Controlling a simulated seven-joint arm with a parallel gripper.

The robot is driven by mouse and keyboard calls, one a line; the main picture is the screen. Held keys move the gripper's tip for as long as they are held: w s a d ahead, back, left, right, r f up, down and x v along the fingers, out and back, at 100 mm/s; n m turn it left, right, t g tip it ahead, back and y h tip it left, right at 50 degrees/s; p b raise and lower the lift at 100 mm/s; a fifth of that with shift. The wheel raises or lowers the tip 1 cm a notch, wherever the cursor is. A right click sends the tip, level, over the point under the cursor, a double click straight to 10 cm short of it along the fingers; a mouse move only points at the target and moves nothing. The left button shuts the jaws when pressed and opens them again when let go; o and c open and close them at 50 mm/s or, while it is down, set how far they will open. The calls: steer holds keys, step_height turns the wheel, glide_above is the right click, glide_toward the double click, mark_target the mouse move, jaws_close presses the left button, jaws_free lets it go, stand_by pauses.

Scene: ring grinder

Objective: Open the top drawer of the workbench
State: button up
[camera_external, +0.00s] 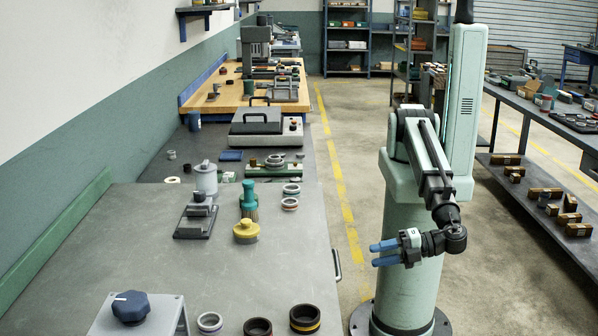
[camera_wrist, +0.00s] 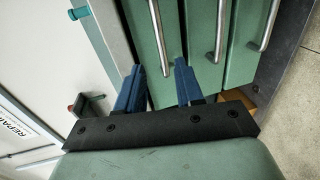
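The workbench (camera_external: 270,270) has a grey top, and a metal handle (camera_external: 337,265) shows on its right side. In the wrist view, turned sideways, several green drawer fronts stand side by side. The top drawer (camera_wrist: 172,15), closest to the bench top, has a bar handle (camera_wrist: 159,35); all visible fronts look closed. My gripper (camera_external: 373,255) has blue fingers pointing left towards the handle, with a gap between. In the wrist view my gripper (camera_wrist: 159,64) is open, with the lower end of the top handle appearing between its fingertips. Nothing is held.
Black rings (camera_external: 305,318), a yellow-based part (camera_external: 246,231) and a grey fixture (camera_external: 135,312) stand on the bench top. Two lower handles (camera_wrist: 221,32) (camera_wrist: 270,24) show beside the top one. The floor (camera_external: 345,235) between my gripper and the bench is clear.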

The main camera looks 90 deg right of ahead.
mark_target(337, 261)
steer(key=x, duration=1.2)
jaws_close()
stand_by(0.5)
